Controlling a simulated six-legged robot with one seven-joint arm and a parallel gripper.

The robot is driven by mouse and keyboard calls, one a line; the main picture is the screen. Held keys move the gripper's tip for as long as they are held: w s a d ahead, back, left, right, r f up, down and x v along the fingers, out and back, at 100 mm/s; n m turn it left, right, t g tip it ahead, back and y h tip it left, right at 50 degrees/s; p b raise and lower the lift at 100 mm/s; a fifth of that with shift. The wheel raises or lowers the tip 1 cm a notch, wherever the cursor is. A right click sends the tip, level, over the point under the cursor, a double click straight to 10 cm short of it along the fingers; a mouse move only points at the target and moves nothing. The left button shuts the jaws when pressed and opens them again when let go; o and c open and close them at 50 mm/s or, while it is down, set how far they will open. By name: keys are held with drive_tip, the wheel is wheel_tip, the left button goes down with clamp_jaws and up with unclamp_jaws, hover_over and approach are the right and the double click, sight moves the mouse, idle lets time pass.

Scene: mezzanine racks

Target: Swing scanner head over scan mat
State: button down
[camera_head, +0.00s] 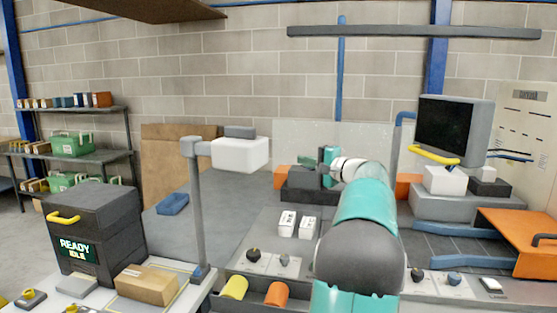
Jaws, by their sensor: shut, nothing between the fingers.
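The scanner head (240,155) is a white block with a grey top, hung from a short grey arm on an upright grey post (200,225). It juts to the right of the post, above the grey bench. A pale surface with yellow lines (188,270) lies left of the post's foot and looks like the scan mat; a brown carton (147,285) rests on it. My gripper (327,165) is shut and empty, right of the scanner head and apart from it. My arm partly hides the bench behind it.
A dark cabinet with a yellow handle (63,217) and a "READY IDLE" sign stands at left. Two small white boxes (297,224), knobs (268,259) and yellow and orange bin items are near my arm. A monitor (455,132) and orange flap (520,240) are at right.

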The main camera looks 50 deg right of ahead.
drive_tip(key=w+a, duration=0.3)
drive_tip(key=w, duration=0.5)
drive_tip(key=shift+w, duration=0.3)
idle(0.3)
drive_tip(key=shift+r, duration=0.15)
drive_tip(key=shift+a, duration=0.1)
